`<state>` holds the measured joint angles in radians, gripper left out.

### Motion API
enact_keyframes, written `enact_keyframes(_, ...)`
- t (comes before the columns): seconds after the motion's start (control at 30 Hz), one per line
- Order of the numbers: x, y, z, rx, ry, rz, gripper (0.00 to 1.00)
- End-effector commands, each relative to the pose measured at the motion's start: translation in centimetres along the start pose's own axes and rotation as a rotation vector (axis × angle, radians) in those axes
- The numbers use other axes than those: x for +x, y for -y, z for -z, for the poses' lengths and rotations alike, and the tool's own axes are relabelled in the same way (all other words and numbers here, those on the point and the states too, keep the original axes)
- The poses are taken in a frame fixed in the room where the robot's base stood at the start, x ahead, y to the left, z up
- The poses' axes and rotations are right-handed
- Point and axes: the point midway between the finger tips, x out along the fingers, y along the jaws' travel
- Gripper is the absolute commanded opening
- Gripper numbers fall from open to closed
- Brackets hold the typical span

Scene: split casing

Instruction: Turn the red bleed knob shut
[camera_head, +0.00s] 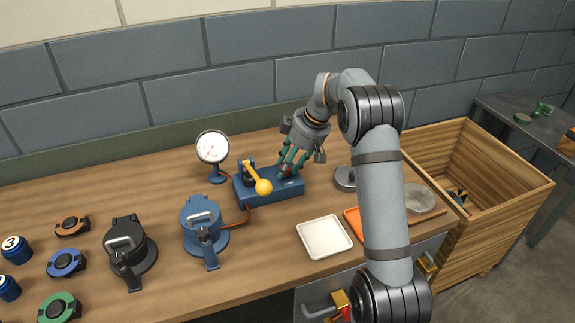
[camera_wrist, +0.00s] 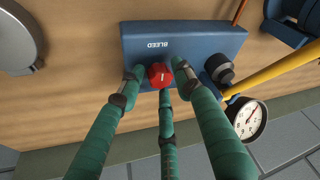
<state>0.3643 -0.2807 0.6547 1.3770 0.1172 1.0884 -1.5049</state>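The red bleed knob (camera_wrist: 159,75) sits on the blue block (camera_wrist: 200,38) below the printed word BLEED, with a pale mark on its face. My gripper (camera_wrist: 160,74) has green fingers placed around the knob, one on each side and one below in the wrist view. Small gaps seem to show between the side fingertips and the knob, so it looks open. Whether the third finger touches is unclear. In the camera_head view my gripper (camera_head: 289,168) points down at the right part of the blue block (camera_head: 262,190), largely hiding the knob.
A yellow-handled lever (camera_head: 258,180) stands on the block just left of my gripper. A pressure gauge (camera_head: 213,147) stands behind left, and a blue casing (camera_head: 203,226) is front left. A white tray (camera_head: 324,237) lies in front; a round grey metal part (camera_head: 345,179) is to the right.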

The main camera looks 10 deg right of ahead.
Motion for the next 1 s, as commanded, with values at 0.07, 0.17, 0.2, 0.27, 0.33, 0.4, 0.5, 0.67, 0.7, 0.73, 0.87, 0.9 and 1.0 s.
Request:
enact_keyframes(0.07,0.06,0.05,0.05,-0.001,0.0,0.001,0.34)
enact_keyframes(0.17,0.04,0.05,0.06,-0.001,0.0,0.0,0.34)
enact_keyframes(0.2,0.04,0.05,0.06,-0.001,0.0,0.0,0.34)
enact_keyframes(0.27,0.03,0.04,0.05,-0.001,0.0,0.0,0.31)
enact_keyframes(0.33,0.02,0.04,0.06,-0.001,0.0,0.0,0.26)
enact_keyframes(0.4,0.01,0.05,0.07,-0.001,-0.001,0.001,0.22)
enact_keyframes(0.5,0.01,0.06,0.09,-0.001,-0.001,0.001,0.17)
enact_keyframes(0.67,0.0,0.09,0.11,-0.001,-0.001,0.001,0.07)
enact_keyframes(0.7,0.0,0.1,0.12,-0.001,-0.001,0.001,0.05)
enact_keyframes(0.73,0.0,0.1,0.13,-0.002,-0.001,0.001,0.03)
enact_keyframes(0.87,0.02,0.12,0.15,0.0,-0.001,0.001,0.02)
enact_keyframes(0.9,0.05,0.13,0.15,0.003,-0.002,0.0,0.02)
enact_keyframes(1.0,0.12,0.16,0.16,0.017,-0.002,-0.007,0.02)
